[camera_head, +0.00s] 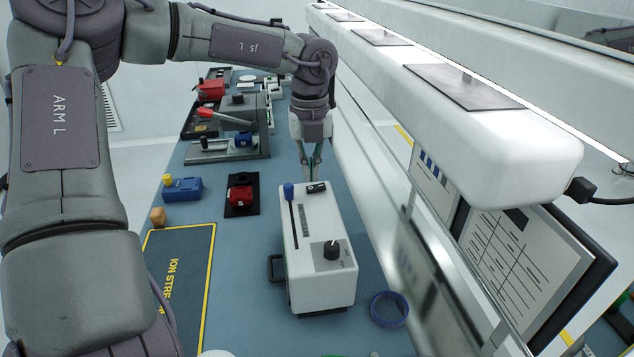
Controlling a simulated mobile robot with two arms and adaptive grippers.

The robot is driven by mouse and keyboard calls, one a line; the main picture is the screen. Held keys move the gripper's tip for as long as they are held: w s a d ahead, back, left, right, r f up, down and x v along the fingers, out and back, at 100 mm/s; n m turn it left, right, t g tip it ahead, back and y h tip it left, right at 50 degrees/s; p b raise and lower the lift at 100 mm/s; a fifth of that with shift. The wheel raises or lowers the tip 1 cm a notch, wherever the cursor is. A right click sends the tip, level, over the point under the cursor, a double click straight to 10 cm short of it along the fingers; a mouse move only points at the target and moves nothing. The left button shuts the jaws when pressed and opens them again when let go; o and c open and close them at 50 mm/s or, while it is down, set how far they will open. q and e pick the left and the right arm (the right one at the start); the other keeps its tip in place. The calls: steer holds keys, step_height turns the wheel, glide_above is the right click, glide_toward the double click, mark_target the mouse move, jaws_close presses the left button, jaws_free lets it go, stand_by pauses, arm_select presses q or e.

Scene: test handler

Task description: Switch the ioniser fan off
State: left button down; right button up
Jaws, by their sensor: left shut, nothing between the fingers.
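A white box-shaped unit (321,277), which looks to be the ioniser fan, stands on the blue bench top. My left gripper (313,176) points down, shut and empty, right by the rocker switch at the unit's far end. I cannot tell whether it touches the switch, nor which way the rocker lies. My right gripper is not in view.
A blue ring (389,309) lies right of the unit. Left are a red block on a black base (241,195), a blue block (182,189) and a yellow-edged mat (188,272). A lever fixture (229,128) stands farther back. A long white overhead housing (460,95) overhangs the right side.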

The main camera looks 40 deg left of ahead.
mark_target(311, 188)
arm_select(q)
steer(key=shift+r+p, duration=1.15)
steer(key=shift+r, duration=1.3)
steer(key=shift+f, duration=0.1)
